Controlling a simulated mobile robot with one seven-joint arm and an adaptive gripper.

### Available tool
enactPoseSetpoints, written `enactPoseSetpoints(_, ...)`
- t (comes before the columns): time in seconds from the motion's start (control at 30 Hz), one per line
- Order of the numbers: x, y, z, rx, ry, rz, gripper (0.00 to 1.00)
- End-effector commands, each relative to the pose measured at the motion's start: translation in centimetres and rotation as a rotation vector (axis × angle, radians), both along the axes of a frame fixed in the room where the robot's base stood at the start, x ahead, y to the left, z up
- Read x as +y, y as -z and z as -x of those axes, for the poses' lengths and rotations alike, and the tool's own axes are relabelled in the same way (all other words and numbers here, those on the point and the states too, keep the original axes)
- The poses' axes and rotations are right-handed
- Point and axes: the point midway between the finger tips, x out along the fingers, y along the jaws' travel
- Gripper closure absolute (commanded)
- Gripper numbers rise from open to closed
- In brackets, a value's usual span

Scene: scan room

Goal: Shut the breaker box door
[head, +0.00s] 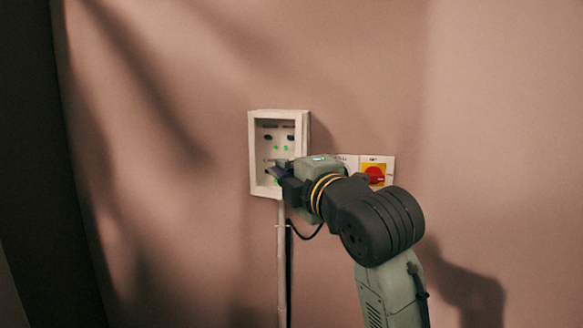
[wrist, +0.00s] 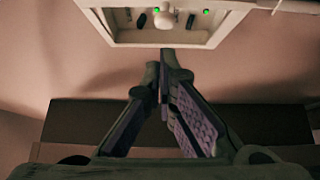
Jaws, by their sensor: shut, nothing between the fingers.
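The breaker box (head: 254,150) is a white, thick-framed box on the wall in the head view. Its recessed face shows dark switches and small green lights. The box's lower edge also shows at the top of the wrist view (wrist: 110,30), with a pale rounded knob (wrist: 163,19) in front of the face. I cannot make out a separate door leaf or tell its angle. My gripper (head: 274,173) is in front of the box's lower part and hides some of it. In the wrist view my gripper (wrist: 167,54) has its fingertips together, empty, just below the box's lower rim.
A red rotary switch on a yellow plate (head: 375,174) is on the wall right of the box, partly behind my wrist. A pale conduit (head: 281,260) runs down from the box. The wall left of the box is bare. A dark vertical surface (head: 35,150) stands at far left.

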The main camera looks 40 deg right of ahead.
Motion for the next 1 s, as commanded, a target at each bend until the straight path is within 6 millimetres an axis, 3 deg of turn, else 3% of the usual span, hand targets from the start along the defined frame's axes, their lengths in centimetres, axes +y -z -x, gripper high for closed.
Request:
enactPoseSetpoints(0.2, -1.7, -0.1, -1.0, 0.002, 0.0, -0.001, 1.0)
enactPoseSetpoints(0.63, -2.2, 0.1, -1.1, 0.0, 0.0, -0.001, 1.0)
enactPoseSetpoints(1.0, -5.9, 0.0, -1.6, -0.001, -0.1, -0.001, 1.0)
